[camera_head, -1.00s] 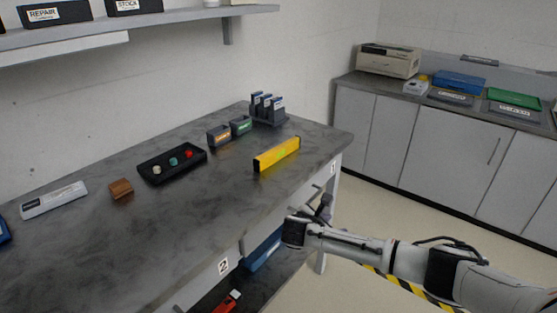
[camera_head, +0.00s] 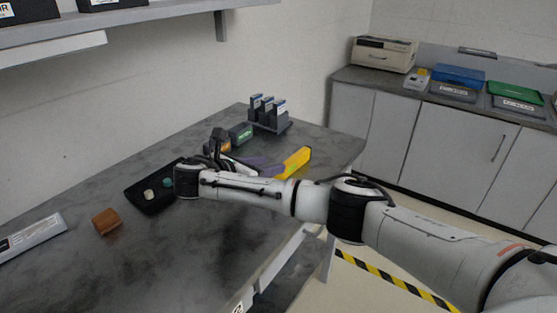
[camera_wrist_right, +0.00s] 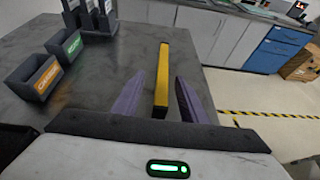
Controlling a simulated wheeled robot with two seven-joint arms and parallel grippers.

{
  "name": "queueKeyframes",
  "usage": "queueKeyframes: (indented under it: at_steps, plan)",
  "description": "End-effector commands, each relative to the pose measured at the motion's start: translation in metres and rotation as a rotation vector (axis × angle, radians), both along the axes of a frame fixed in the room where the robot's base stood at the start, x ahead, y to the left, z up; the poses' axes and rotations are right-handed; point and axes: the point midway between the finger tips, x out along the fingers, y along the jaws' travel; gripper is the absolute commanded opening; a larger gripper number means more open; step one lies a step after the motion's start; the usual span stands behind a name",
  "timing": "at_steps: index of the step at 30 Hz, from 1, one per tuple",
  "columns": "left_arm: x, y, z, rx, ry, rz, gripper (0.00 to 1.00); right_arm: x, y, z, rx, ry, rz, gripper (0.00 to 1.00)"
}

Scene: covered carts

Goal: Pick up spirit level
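The yellow spirit level (camera_head: 296,161) lies on the dark worktable near its far right edge, its near end partly hidden by my right gripper. In the right wrist view the spirit level (camera_wrist_right: 162,68) runs lengthwise away from me between the two purple fingers. My right gripper (camera_wrist_right: 159,80) is open, with one finger on each side of the level and a visible gap to each. In the head view the right gripper (camera_head: 265,166) reaches across the table, partly covered by its own wrist. My left gripper is not in view.
A black tray (camera_head: 136,192) with small round pieces lies left of my wrist. A brown block (camera_head: 106,221) lies nearer. The table's right edge drops to the floor.

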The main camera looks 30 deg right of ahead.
Motion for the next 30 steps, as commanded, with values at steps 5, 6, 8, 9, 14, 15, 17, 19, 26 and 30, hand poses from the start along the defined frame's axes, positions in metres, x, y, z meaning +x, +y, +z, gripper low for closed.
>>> queueKeyframes:
  at_steps: [5,6,8,9,14,15,17,19,26,30]
  plan:
    - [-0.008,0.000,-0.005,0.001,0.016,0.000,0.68,0.007,-0.025,-0.011,-0.002,0.001,-0.005,0.39]
    - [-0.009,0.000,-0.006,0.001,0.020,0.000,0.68,0.009,-0.029,-0.014,-0.001,0.001,-0.004,0.39]
    - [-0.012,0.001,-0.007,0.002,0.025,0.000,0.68,0.011,-0.035,-0.017,0.000,0.001,-0.003,0.39]
    - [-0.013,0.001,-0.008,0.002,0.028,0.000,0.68,0.012,-0.038,-0.018,0.001,0.001,-0.002,0.39]
    - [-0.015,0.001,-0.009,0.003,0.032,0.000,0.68,0.015,-0.048,-0.024,-0.001,0.002,-0.002,0.39]
    - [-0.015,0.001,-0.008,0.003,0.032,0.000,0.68,0.015,-0.053,-0.027,-0.002,0.002,-0.003,0.39]
    - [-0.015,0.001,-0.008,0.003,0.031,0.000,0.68,0.017,-0.061,-0.033,-0.003,0.002,-0.004,0.39]
    - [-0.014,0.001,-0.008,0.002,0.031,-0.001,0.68,0.019,-0.069,-0.040,-0.001,0.002,-0.005,0.39]
    - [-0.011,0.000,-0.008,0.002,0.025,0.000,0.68,0.026,-0.085,-0.046,0.000,0.000,0.000,0.39]
    - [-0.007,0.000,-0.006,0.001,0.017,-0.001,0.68,0.026,-0.085,-0.046,0.001,0.000,0.000,0.39]
